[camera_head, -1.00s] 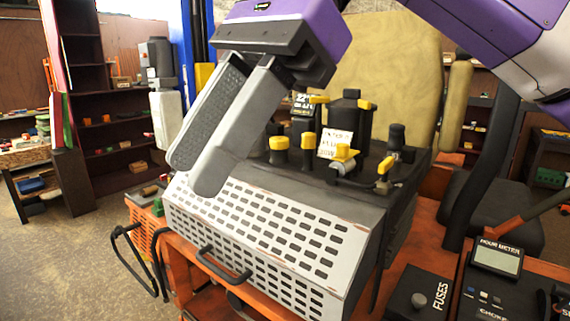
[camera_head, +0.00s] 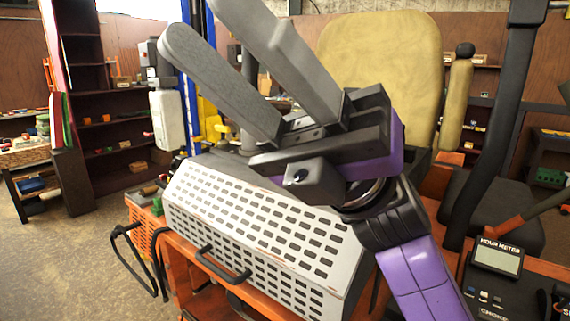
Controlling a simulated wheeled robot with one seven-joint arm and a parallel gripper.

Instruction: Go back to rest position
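My gripper (camera_head: 205,28) is in front of the mower, with its two long grey fingers pointing up and to the left. The fingers are apart and nothing shows between them, so it is open and empty. My purple arm (camera_head: 415,270) comes up from the lower right. The mower's perforated white engine cover (camera_head: 265,235) is below and behind the gripper. The caps and knobs on top of the engine are mostly hidden behind my gripper; a yellow cap (camera_head: 222,129) shows at the left.
A tan seat (camera_head: 385,60) stands behind the gripper. A black post (camera_head: 500,120) and the hour meter panel (camera_head: 497,258) are at the right. Wooden shelves (camera_head: 75,75) stand at the left. The floor (camera_head: 60,270) at the lower left is clear.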

